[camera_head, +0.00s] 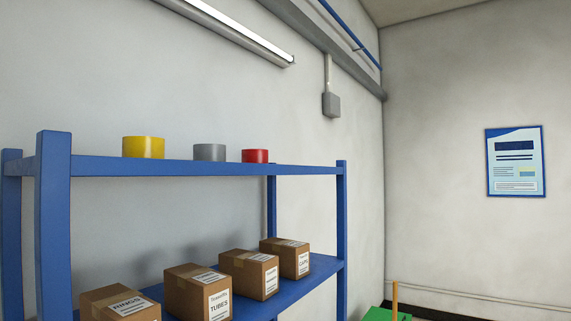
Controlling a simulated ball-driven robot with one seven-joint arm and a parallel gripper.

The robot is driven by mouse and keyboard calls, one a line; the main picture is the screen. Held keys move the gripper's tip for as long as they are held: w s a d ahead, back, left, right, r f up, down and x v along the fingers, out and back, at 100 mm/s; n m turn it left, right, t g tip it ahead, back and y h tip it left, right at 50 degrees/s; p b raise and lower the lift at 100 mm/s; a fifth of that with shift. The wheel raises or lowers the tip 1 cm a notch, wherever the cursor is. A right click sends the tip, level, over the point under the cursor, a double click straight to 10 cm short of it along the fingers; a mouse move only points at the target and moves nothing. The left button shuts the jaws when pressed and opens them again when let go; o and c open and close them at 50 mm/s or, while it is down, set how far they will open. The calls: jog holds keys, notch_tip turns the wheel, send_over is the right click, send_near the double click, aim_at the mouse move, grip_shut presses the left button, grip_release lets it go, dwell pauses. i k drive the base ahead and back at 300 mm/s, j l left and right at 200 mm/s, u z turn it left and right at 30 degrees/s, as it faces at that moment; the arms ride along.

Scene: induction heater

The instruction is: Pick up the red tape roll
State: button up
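The red tape roll (255,156) sits on the top shelf of the blue rack (200,168), at the right end of a row of three rolls. A grey roll (209,152) stands to its left, with a gap between them. A yellow roll (143,147) is farther left. The shelf is seen from slightly below, so the tops of the rolls are hidden. My gripper is not in view.
Blue posts (341,240) bound the rack. Several labelled cardboard boxes (285,257) stand on the lower shelf. A wall lies close behind the rack. A green object (386,314) with an orange upright stick (394,300) shows at the bottom right.

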aim_at(252, 156)
jog(key=i+l, duration=0.25)
jog(key=i, duration=0.2)
jog(key=i+l+u, duration=0.1)
jog(key=i+l, duration=0.2)
jog(key=i, duration=0.15)
jog(key=i+l, duration=0.3)
jog(key=i, duration=0.15)
